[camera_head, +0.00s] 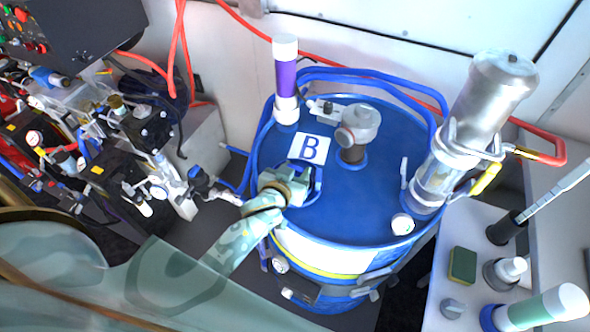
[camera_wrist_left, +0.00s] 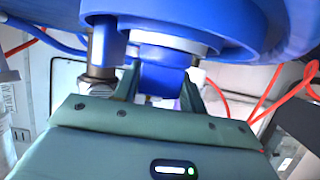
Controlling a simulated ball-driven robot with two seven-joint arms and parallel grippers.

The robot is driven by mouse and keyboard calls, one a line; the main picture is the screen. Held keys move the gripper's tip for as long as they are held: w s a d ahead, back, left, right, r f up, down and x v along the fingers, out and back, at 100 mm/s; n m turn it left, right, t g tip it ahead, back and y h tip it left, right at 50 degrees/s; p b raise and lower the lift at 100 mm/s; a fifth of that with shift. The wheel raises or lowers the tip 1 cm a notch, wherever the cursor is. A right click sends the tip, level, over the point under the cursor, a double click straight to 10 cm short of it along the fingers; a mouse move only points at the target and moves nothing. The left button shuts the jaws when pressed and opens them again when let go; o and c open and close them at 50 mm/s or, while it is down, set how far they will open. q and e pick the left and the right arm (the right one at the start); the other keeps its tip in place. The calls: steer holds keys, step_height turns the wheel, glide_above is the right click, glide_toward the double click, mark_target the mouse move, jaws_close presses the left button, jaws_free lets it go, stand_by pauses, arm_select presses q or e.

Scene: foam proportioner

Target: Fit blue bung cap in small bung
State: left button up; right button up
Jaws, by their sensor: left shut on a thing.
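My left gripper (camera_head: 308,186) reaches in over the left part of the blue drum's lid, just below the white B label. In the left wrist view, my left gripper (camera_wrist_left: 160,85) is shut on a blue part, which I take to be the blue bung cap (camera_wrist_left: 163,78). A pale ring and broad blue rims show right above the fingers; I cannot tell which belong to the cap. The small bung is not clearly identifiable, and my gripper hides part of the lid. My right gripper is not in view.
The blue drum (camera_head: 350,205) carries a grey-topped fitting (camera_head: 357,124), a purple-banded tube (camera_head: 285,75) and a tall metal cylinder (camera_head: 485,100). Blue hoses loop behind. Valves and gauges crowd the left. A side bench at right holds a sponge (camera_head: 462,266). The lid's middle is fairly clear.

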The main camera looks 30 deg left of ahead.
arm_select(q)
steer(key=shift+f, duration=0.4)
steer(key=o, duration=0.8)
steer(key=p+v, duration=0.1)
steer(key=v, duration=0.2)
steer(key=shift+r+p, duration=0.15)
steer(key=shift+p, duration=0.2)
steer(key=shift+p+v, duration=1.9)
steer(key=shift+v, duration=1.65)
steer(key=shift+s+r, duration=0.1)
steer(key=shift+s, duration=0.35)
